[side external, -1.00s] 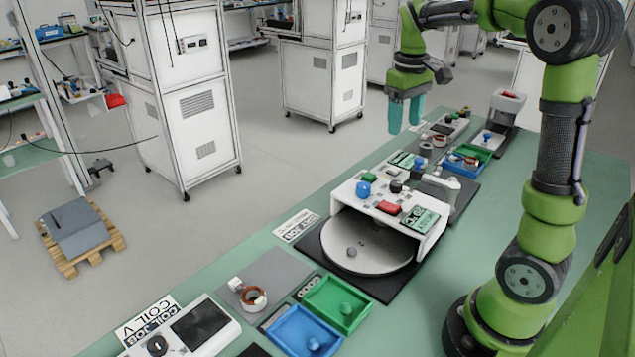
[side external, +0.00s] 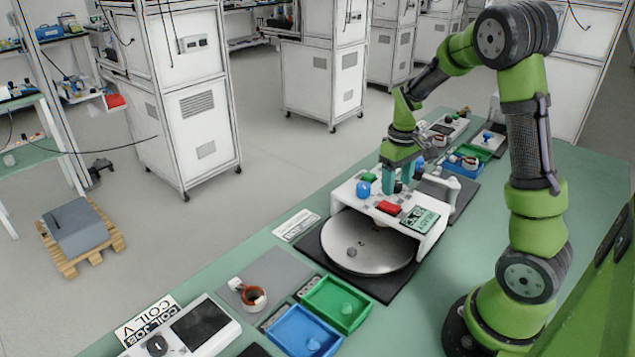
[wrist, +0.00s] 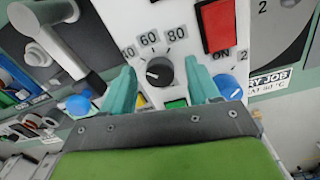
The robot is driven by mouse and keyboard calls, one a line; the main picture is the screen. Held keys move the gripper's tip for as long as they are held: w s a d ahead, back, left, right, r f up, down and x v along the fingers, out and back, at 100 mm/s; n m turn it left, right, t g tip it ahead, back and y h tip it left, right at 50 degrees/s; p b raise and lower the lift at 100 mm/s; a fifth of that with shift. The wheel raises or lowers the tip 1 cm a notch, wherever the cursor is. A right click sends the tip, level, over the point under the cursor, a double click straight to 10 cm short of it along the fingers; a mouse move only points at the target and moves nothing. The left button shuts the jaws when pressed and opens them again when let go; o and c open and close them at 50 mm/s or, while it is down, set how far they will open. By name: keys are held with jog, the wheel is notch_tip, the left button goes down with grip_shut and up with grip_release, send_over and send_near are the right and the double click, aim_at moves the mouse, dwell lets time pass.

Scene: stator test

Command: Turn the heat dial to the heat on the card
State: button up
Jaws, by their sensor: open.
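The heat dial (wrist: 160,71) is a black round knob on the white panel of the oven-like station (side external: 345,200). Labels 40, 60 and 80 curve around it in the wrist view. Its white mark points left, roughly at or below the 40 side. The white card (wrist: 272,80) at the right edge of the wrist view is partly cut off and appears to read "DRY JOB" and "AT 40 °C"; it also lies left of the station in the side view (side external: 297,225). My gripper (wrist: 161,69) is open, its teal fingers on either side of the dial; contact cannot be told.
A red switch (wrist: 217,25) marked ON and a blue knob (wrist: 226,86) sit close to the dial, with a green button (wrist: 176,103) below it. A round plate (side external: 370,245) lies under the panel. Blue (side external: 287,345) and green (side external: 325,315) trays stand in front.

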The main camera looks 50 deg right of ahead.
jog(key=c, duration=1)
jog(key=shift+c, duration=0.2)
jog(key=shift+m, duration=0.3)
jog(key=m, duration=0.3)
jog(key=shift+m, duration=0.3)
jog(key=m, duration=0.4)
jog(key=shift+a+m, duration=0.1)
jog(key=shift+m, duration=0.2)
jog(key=m, duration=0.4)
jog(key=shift+w, duration=0.1)
jog(key=shift+m, duration=2.5)
